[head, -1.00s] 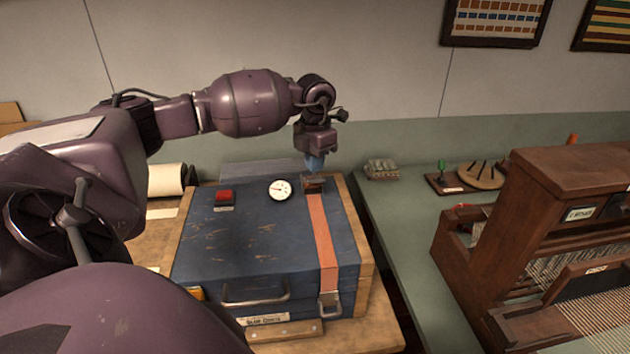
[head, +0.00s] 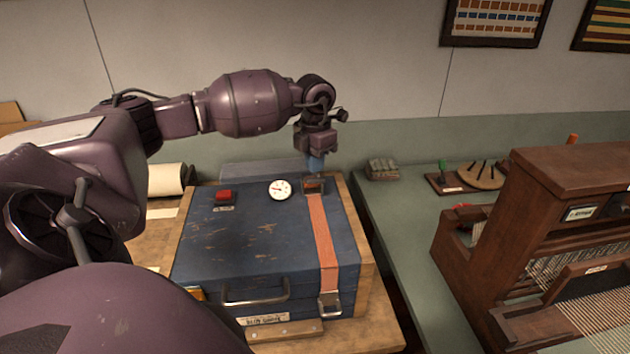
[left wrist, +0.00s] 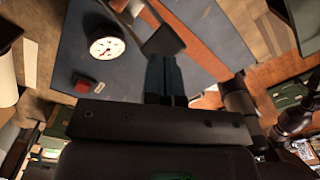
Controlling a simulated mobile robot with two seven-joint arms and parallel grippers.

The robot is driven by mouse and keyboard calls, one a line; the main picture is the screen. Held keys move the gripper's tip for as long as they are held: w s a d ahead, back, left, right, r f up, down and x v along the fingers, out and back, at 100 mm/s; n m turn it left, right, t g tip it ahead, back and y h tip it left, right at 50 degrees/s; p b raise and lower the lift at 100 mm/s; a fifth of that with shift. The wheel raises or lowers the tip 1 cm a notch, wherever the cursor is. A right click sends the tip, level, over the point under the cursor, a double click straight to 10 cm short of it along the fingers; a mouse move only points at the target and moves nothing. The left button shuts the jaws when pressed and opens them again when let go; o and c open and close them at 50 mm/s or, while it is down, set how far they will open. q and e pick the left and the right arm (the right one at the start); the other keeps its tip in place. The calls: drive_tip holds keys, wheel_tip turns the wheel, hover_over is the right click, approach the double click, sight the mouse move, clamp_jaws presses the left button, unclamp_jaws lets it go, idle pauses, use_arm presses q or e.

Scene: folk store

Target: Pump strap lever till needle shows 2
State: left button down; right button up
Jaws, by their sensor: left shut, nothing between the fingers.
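A blue case (head: 255,245) lies on a wooden bench with an orange strap (head: 323,240) running down its right side. The strap lever (head: 313,187) is a dark buckle at the strap's far end; it also shows in the left wrist view (left wrist: 165,40). A round white gauge (head: 280,190) sits left of it; it also shows in the left wrist view (left wrist: 107,47). Its reading is too small to tell. My left gripper (head: 315,165) is shut, pointing down at the lever's far side; whether it touches is unclear. My right gripper is not in view.
A red button (head: 223,195) is on the case left of the gauge. A metal handle (head: 255,293) is on the case's front. A wooden loom (head: 560,240) stands on the green table at right. A paper roll (head: 166,180) lies behind the case at left.

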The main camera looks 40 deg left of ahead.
sight(315, 183)
use_arm(q)
drive_tip(key=shift+s+d+f+b, duration=0.1)
drive_tip(key=shift+f+b, duration=0.5)
drive_tip(key=shift+f, duration=0.4)
drive_tip(key=shift+s+d+f+b, duration=0.15)
drive_tip(key=shift+f+b, duration=0.45)
drive_tip(key=shift+f, duration=0.35)
drive_tip(key=shift+s+d+f+b, duration=0.1)
drive_tip(key=shift+f+b, duration=0.5)
drive_tip(key=shift+f, duration=0.4)
drive_tip(key=shift+w+r, duration=0.1)
drive_tip(key=shift+r, duration=0.1)
drive_tip(key=shift+r+p, duration=1.35)
drive_tip(key=shift+r, duration=0.9)
drive_tip(key=shift+r+p, duration=1.05)
drive_tip(key=shift+r, duration=1.15)
